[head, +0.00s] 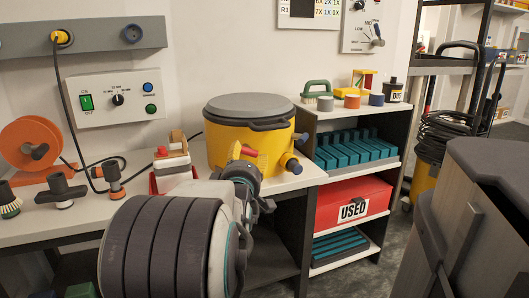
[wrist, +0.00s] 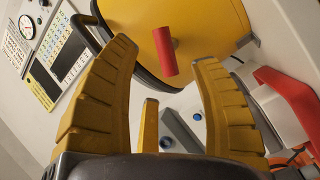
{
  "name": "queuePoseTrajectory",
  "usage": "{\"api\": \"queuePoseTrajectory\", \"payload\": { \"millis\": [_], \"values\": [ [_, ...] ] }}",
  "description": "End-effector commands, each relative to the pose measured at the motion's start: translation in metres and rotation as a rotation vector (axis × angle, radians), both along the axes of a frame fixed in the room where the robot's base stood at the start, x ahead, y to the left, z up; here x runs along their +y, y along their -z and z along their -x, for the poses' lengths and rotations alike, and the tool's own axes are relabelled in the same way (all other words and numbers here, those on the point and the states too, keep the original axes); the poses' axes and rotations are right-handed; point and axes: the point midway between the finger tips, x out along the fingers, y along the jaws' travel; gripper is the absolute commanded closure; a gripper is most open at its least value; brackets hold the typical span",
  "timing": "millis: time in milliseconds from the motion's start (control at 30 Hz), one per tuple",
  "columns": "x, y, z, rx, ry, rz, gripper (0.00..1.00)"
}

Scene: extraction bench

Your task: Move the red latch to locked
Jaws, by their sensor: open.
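The red latch (head: 249,152) is a short red cylinder on the side of the yellow tub (head: 228,150), which has a grey lid (head: 250,105). In the wrist view the latch (wrist: 161,57) stands out from the yellow tub wall (wrist: 215,20), between and beyond my two yellow fingertips. My gripper (wrist: 167,52) is open, with gaps visible on both sides of the latch. In the head view my arm reaches up to the tub's front and mostly hides my gripper (head: 239,155).
A red-and-white holder (head: 172,170) stands close on the left. A shelf unit with a red "USED" box (head: 352,207) is at the right. A grey bin (head: 470,210) stands front right.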

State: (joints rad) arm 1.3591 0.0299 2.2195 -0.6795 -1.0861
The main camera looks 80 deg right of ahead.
Motion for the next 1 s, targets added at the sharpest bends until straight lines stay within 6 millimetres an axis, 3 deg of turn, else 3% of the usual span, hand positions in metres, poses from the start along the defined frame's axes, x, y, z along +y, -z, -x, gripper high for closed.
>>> {"api": "queuePoseTrajectory", "payload": {
  "millis": [600,1000],
  "values": [
    [-0.054,0.002,-0.01,0.0,0.002,-0.002,0.42],
    [-0.066,0.0,-0.013,0.0,0.002,-0.001,0.42]
  ]
}}
